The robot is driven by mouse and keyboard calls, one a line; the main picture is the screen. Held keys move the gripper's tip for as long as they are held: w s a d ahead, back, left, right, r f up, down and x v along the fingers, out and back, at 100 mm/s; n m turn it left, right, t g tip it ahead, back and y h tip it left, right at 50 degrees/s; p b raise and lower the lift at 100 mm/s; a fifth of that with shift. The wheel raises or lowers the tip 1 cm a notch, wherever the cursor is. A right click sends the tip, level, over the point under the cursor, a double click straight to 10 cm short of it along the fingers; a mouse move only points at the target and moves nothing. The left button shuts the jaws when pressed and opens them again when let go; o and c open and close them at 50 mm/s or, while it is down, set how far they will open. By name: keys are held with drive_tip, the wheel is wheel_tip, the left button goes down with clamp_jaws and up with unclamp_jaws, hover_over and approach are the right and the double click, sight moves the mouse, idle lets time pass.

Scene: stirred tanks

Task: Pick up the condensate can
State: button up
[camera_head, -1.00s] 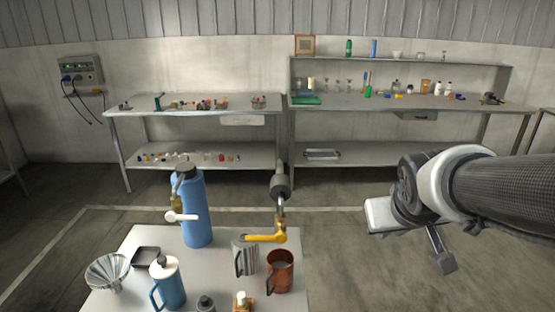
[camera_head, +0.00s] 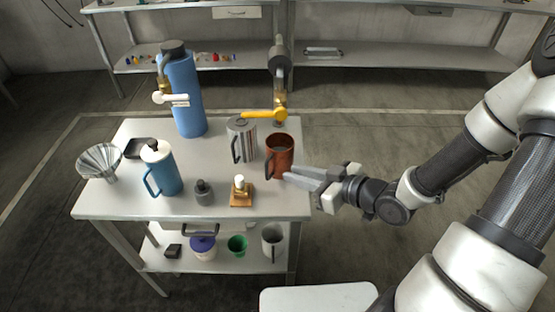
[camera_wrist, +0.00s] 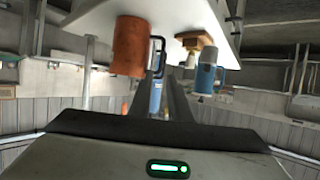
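A copper-brown can (camera_head: 280,152) with a dark side handle stands upright at the right end of the small table, just in front of the yellow-levered tap. It seems to be the condensate can, though no label is readable. A silver can (camera_head: 241,140) with a dark handle stands left of it. My gripper (camera_head: 303,181) is at the table's right edge, beside the copper can's lower right side. In the wrist view, which looks upside down, the copper can (camera_wrist: 130,46) is just beyond my open fingers (camera_wrist: 158,88), with its handle near the gap. Whether they touch is unclear.
The small table (camera_head: 150,207) also holds a blue flask (camera_head: 186,96), a blue jug (camera_head: 161,170), a funnel (camera_head: 101,160), a dark weight-like piece (camera_head: 203,192) and a wooden-based item (camera_head: 241,190). A lower shelf holds pots. Open floor lies to the right.

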sight(277, 161)
drive_tip(key=b+x, duration=0.1)
drive_tip(key=x, duration=0.9)
drive_tip(key=shift+d+b, duration=0.1)
drive_tip(key=shift+b, duration=0.25)
drive_tip(key=shift+b+x, duration=0.5)
drive_tip(key=shift+x, duration=2.3)
drive_tip(key=shift+s, duration=0.15)
clamp_jaws()
